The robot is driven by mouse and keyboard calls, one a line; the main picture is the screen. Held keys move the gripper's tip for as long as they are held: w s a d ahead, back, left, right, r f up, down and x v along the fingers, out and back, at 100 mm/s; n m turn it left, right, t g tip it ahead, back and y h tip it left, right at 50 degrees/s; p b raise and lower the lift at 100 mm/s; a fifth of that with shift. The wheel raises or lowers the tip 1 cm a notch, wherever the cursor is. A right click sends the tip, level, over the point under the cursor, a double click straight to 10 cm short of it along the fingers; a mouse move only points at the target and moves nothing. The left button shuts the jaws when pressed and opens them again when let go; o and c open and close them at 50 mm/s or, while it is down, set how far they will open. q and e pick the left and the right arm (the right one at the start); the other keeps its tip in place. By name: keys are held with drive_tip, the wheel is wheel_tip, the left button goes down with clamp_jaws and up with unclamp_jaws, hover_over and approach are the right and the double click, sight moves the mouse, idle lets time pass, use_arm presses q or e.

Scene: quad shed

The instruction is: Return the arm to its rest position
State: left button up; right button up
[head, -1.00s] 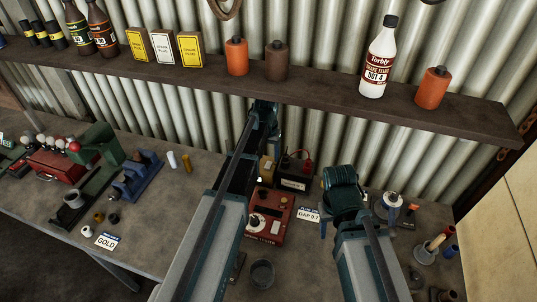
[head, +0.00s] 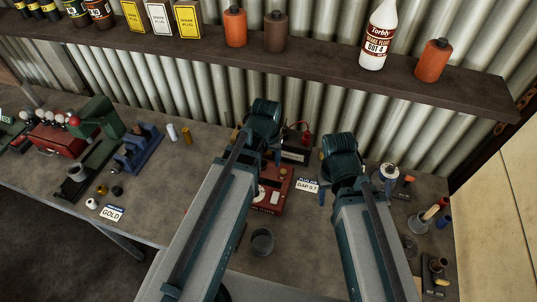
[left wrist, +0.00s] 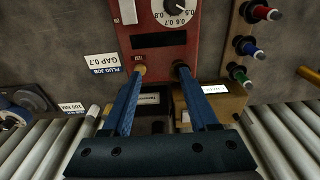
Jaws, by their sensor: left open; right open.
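My left arm reaches over the bench in the head view, its teal wrist above the red tester box (head: 270,192). My left gripper (left wrist: 160,72) shows in the left wrist view with two blue fingers apart and nothing between the tips. The fingers point at the lower edge of the red tester (left wrist: 160,22), with a black unit and a brown box behind them. My right gripper (head: 323,198) is at the right arm's end, near the GAP 0.7 card (head: 307,186); its fingers are mostly hidden by the wrist, and no held object shows.
A shelf (head: 330,88) with bottles and cans runs along the corrugated wall above the arms. A dark round cup (head: 262,242) stands on the bench between the arms. A GOLD card (head: 112,213) lies at left. Small parts crowd the right end.

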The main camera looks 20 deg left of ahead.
use_arm(q)
drive_tip(key=s+d+f+m+b, duration=0.1)
drive_tip(key=s+d+f+b, duration=0.1)
drive_tip(key=s+d, duration=0.1)
drive_tip(key=s+d+f+m+g+b, duration=0.1)
drive_tip(key=s+d+f+b, duration=0.1)
drive_tip(key=s, duration=0.1)
drive_tip(key=s+d+f+m+y+b, duration=0.1)
drive_tip(key=s+d+f+b, duration=0.1)
drive_tip(key=s+d, duration=0.1)
drive_tip(key=shift+d, duration=0.35)
use_arm(e)
wheel_tip(320, 180, down, 6)
drive_tip(key=shift+r, duration=0.1)
use_arm(q)
drive_tip(key=shift+s+d, duration=0.1)
drive_tip(key=shift+s, duration=0.05)
drive_tip(key=shift+r, duration=0.1)
